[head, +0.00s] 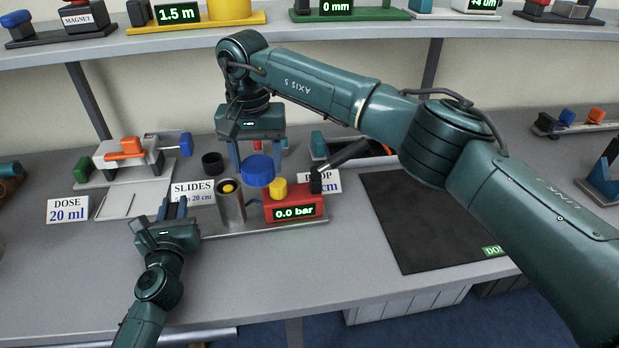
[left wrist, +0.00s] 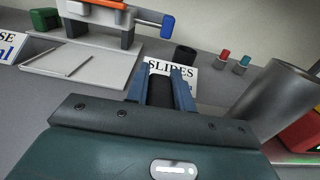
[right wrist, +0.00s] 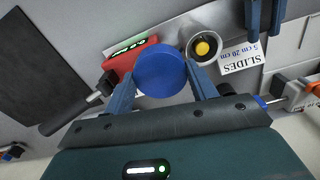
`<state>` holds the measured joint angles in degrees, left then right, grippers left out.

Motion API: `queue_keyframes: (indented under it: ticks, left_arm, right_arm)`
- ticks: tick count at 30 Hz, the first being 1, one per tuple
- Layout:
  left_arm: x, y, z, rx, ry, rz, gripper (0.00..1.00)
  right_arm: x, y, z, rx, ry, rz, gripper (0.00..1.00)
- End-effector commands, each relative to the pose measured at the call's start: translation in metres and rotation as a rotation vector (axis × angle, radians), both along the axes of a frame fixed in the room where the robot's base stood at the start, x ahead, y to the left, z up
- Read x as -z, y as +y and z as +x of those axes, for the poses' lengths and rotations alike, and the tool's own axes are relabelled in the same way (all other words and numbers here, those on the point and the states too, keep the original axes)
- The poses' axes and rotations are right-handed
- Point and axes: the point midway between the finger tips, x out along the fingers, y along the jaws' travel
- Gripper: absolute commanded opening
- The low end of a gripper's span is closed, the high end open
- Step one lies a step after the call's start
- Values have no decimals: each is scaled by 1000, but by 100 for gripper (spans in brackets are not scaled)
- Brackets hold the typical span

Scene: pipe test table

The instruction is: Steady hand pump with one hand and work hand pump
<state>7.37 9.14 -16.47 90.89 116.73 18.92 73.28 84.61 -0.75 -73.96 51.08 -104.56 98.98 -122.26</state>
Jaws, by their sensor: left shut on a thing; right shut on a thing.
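The hand pump is a red body (head: 293,207) reading 0.0 bar, with a yellow knob (head: 278,187) and a black lever (head: 342,157) slanting up to the right. A blue round piece (head: 257,169) shows behind the red body. My right gripper (right wrist: 163,88) reaches down from above with its fingers on either side of the blue piece, shut on it. My left gripper (head: 173,207) is low, left of the grey cylinder (head: 231,204), and apart from it. In the left wrist view its fingers (left wrist: 161,78) close on a dark block (left wrist: 160,95), whose full shape is hidden.
The SLIDES card (head: 192,192) stands near the left fingers. A black cup (head: 212,163) is behind it. The dose rig (head: 125,165) and DOSE card (head: 68,209) are at left. A dark mat (head: 430,220) lies bare at right. A shelf (head: 330,35) runs above.

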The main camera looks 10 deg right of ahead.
Motion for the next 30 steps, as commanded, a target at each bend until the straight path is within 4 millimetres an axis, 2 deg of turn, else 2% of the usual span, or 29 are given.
queue_keyframes:
  ticks: [1, 3, 8, 19, 30]
  left_arm:
    - [1, 0, 0, 0, 1, 0, 0]
    - [1, 0, 0, -1, 1, 0, 0]
    - [1, 0, 0, -1, 1, 0, 0]
    - [1, 0, 0, -1, 1, 0, 0]
    - [1, 0, 0, -1, 1, 0, 0]
  right_arm:
    - [-5, 20, 1, -1, -1, 1, 35]
    - [-9, 39, 2, -5, 0, 0, 35]
    - [-15, 60, 5, -62, 0, 0, 35]
    - [-17, 65, 10, -138, 1, 0, 35]
    - [9, 65, 10, -137, 3, 0, 35]
